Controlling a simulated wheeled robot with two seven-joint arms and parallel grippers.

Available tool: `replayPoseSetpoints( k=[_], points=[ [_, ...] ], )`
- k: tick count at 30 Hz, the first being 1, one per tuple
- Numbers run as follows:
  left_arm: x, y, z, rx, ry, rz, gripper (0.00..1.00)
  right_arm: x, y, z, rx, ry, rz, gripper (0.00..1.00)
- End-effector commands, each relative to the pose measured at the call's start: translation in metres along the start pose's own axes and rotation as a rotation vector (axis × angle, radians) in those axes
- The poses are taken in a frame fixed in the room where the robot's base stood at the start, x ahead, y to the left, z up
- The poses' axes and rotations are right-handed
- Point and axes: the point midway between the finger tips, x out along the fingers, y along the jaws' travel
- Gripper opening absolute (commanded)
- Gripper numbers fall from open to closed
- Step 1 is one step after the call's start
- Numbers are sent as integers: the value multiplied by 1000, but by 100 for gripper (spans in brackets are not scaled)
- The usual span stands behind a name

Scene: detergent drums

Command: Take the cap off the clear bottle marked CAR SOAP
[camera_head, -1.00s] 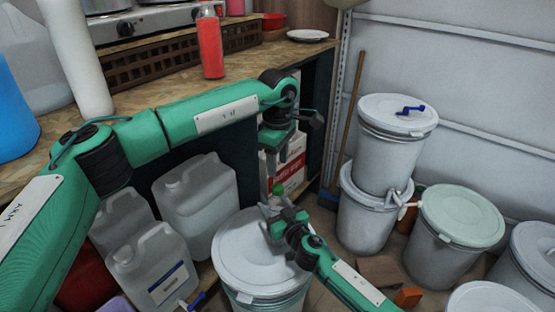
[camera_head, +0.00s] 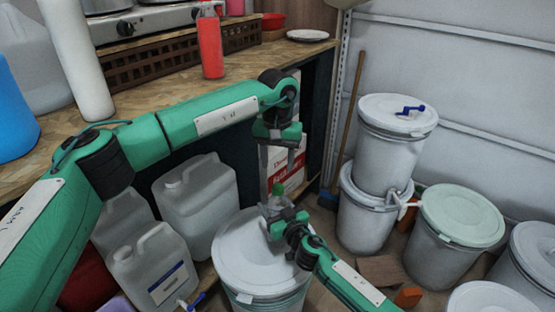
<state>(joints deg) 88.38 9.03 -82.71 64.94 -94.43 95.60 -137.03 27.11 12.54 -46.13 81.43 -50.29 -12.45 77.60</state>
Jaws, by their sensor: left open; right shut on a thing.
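The clear bottle (camera_head: 275,208) is small and partly hidden in the camera_head view, with a green cap (camera_head: 278,188) on its top. No lettering on it can be read. My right gripper (camera_head: 280,216) comes from below and is shut on the bottle, holding it upright in front of the large white drum's lid. My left gripper (camera_head: 277,165) points down just above the cap. It is open, and its fingers appear apart from the cap.
A white lidded drum (camera_head: 250,255) stands below the grippers. Clear jugs (camera_head: 198,205) stand to the left under the wooden counter (camera_head: 160,97). Stacked white buckets (camera_head: 385,160) and more drums fill the right. A red and white box (camera_head: 293,170) is behind my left gripper.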

Motion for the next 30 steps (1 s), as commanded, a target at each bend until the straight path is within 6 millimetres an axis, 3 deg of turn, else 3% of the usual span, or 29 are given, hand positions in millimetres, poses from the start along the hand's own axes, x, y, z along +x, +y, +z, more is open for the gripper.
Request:
replayPoseSetpoints(
  k=[5, 18, 29, 30],
  points=[
    [14, 0, 0, 18, -2, -1, 49, 0, 0, 0, 0, 0, 0, 0],
    [74, 0, 0, 16, -1, 0, 49, 0, 0, 0, 0, 0, 0, 0],
    [80, 0, 0, 15, 0, 0, 49, 0, 0, 0, 0, 0, 0, 0],
    [80, 0, 0, 15, 0, 0, 45, 0, 0, 0, 0, 0, 0, 0]
  ],
)
